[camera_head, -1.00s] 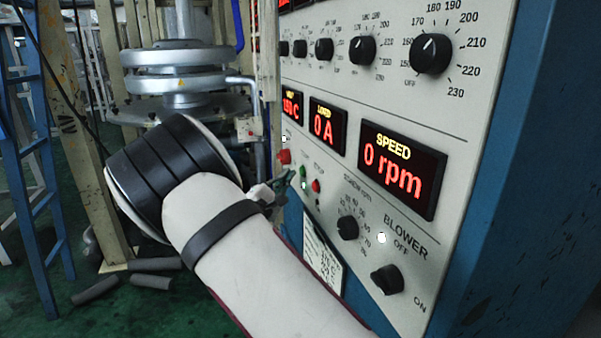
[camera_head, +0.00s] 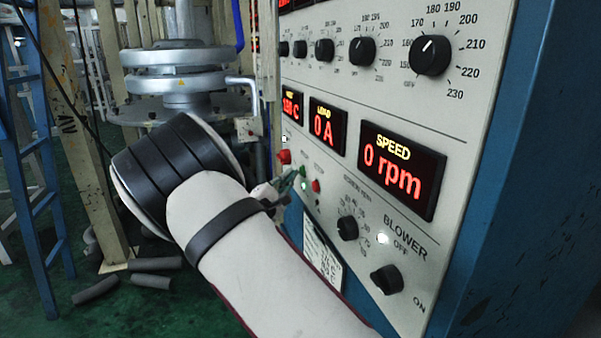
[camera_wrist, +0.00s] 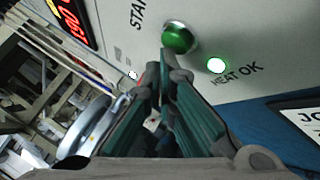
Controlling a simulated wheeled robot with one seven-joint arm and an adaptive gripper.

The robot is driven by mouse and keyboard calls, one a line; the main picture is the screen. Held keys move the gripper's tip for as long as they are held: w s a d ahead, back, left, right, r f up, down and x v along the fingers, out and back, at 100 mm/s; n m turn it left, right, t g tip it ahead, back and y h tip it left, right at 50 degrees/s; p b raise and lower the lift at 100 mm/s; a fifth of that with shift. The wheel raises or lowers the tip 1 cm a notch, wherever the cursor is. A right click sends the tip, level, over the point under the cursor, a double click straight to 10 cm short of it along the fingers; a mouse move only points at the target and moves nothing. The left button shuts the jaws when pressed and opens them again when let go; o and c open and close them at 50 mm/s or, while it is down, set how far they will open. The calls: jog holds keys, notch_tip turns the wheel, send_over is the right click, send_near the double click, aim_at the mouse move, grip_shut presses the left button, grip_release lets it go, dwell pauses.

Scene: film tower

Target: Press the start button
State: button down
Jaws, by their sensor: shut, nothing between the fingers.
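The green start button (camera_wrist: 180,38) shows in the wrist view, just beyond my gripper's fingertips, with the lettering "STAR" beside it. In the head view the green button (camera_head: 303,171) sits on the control panel, left of a red button (camera_head: 316,185). My gripper (camera_wrist: 165,75) is shut and empty, its tips close below the green button in the wrist view. Whether the tips touch it I cannot tell. In the head view my gripper (camera_head: 288,183) is small and partly hidden by my arm.
The panel (camera_head: 470,140) shows "SPEED 0 rpm" and "LOAD 0 A". A lit green "HEAT OK" lamp (camera_wrist: 216,65) is right of the button. A red mushroom-like button (camera_head: 284,157) is near my gripper. The blower knob (camera_head: 387,279) is lower right. Pipes lie on the floor.

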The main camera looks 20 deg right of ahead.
jog(key=shift+d, duration=0.4)
dwell(0.7)
jog(key=shift+a, duration=0.8)
jog(key=a, duration=0.5)
dwell(0.3)
jog(key=shift+a, duration=0.1)
dwell(0.6)
